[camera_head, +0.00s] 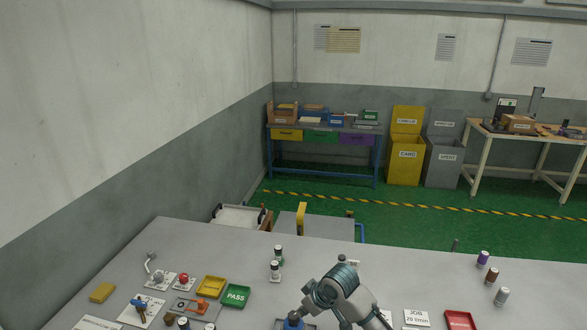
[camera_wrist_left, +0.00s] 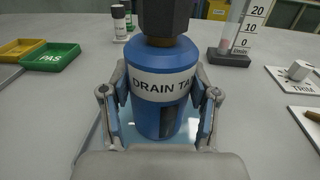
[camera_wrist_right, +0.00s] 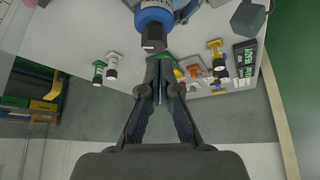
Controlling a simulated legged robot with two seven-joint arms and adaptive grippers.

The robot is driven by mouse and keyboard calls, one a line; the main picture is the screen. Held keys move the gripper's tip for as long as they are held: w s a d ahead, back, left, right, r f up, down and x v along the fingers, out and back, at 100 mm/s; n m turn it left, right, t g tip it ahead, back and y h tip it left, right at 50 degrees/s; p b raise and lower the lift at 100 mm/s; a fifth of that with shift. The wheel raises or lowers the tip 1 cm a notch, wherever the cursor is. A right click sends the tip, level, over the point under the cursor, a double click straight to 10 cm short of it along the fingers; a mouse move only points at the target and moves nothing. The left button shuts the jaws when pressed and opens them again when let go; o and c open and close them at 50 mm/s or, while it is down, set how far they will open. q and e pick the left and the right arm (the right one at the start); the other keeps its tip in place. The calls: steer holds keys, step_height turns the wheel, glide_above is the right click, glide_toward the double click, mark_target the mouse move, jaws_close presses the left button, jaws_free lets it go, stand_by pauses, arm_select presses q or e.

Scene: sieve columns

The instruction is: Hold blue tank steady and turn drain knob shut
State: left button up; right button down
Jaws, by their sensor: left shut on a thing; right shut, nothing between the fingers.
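The blue drain tank (camera_wrist_left: 163,65), with a white label reading "DRAIN TA", stands upright in the left wrist view, with a dark block (camera_wrist_left: 165,15) above its brown neck. My left gripper (camera_wrist_left: 162,105) has one finger on each side of the tank and is shut on it. The right wrist view shows the blue tank (camera_wrist_right: 155,14) at the top, with a dark knob-like end (camera_wrist_right: 153,41) facing my right gripper. My right gripper (camera_wrist_right: 160,70) is shut and empty, just below that end with a small gap. In the head view the tank (camera_head: 293,321) is partly cut off and partly hidden by an arm.
A green PASS tray (camera_head: 235,296) and a yellow tray (camera_head: 211,286) lie left of the tank. Vials (camera_head: 275,271) stand behind it. A scaled flow column (camera_wrist_left: 230,45) and a TRIM card (camera_wrist_left: 300,80) are to its right. A red tray (camera_head: 460,320) is farther right.

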steer(key=shift+w+d+f, duration=0.2)
steer(key=shift+w+f, duration=0.05)
steer(key=shift+f, duration=0.75)
steer(key=shift+w+d+f, duration=0.2)
steer(key=shift+w+f, duration=0.05)
steer(key=shift+f, duration=0.75)
steer(key=shift+w+d+f, duration=0.2)
steer(key=shift+w+f, duration=0.05)
steer(key=shift+f, duration=0.75)
steer(key=shift+w+a, duration=0.15)
steer(key=shift+a, duration=0.2)
steer(key=shift+s+a, duration=0.55)
steer(key=shift+s, duration=0.05)
steer(key=shift+s, duration=0.1)
steer(key=shift+s+d, duration=0.2)
steer(key=shift+d, duration=0.05)
step_height(320, 180, up, 6)
glide_above(296, 325)
steer(key=s+d, duration=0.2)
steer(key=shift+d, duration=0.1)
